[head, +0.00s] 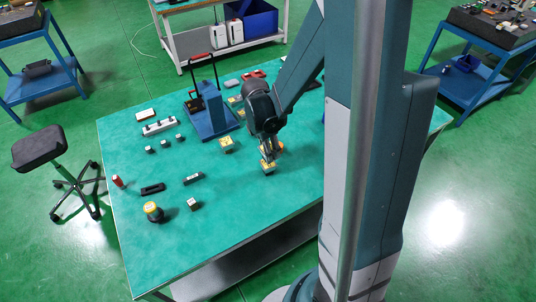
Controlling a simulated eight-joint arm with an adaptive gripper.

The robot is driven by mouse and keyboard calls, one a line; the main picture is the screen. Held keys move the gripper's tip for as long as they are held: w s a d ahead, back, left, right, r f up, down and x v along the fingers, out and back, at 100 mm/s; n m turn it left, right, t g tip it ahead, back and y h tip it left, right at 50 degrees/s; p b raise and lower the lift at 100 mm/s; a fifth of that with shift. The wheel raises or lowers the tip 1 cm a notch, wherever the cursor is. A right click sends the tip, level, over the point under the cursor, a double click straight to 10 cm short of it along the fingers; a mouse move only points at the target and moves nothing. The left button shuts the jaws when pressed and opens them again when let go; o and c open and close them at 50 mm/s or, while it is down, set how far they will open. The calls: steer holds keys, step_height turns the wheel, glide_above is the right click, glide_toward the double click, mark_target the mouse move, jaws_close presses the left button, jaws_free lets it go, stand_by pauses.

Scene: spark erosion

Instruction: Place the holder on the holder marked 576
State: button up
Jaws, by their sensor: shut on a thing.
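My gripper (267,157) points down over the green table (225,200), right of its middle. It is shut on a small holder (268,168) with a yellow top face. Whether this holder touches the table cannot be told. A similar yellow-topped holder (226,145) sits on the table to the left of my gripper. Further yellow-topped pieces (234,100) lie behind it, next to the blue stand. The numbers on the holders are too small to read, so the one marked 576 cannot be picked out. An orange thing (281,148) shows just behind my gripper, partly hidden.
A blue stand (212,120) with upright dark rods stands at the back. Small dark cylinders (165,143), a grey bar (159,126), dark blocks (193,178) and a yellow-topped round button (153,212) lie to the left.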

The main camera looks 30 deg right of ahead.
steer(key=shift+f, duration=1.3)
steer(key=shift+f, duration=0.15)
steer(key=o, duration=1.1)
steer(key=shift+b, duration=0.3)
steer(key=shift+c, duration=0.2)
steer(key=shift+a+r+p, duration=0.3)
steer(key=shift+r, duration=1.75)
steer(key=shift+a+r+p, duration=0.25)
steer(key=shift+a+r, duration=0.05)
steer(key=shift+r, duration=1.7)
steer(key=shift+a+r+p, duration=0.3)
steer(key=shift+r, duration=1.75)
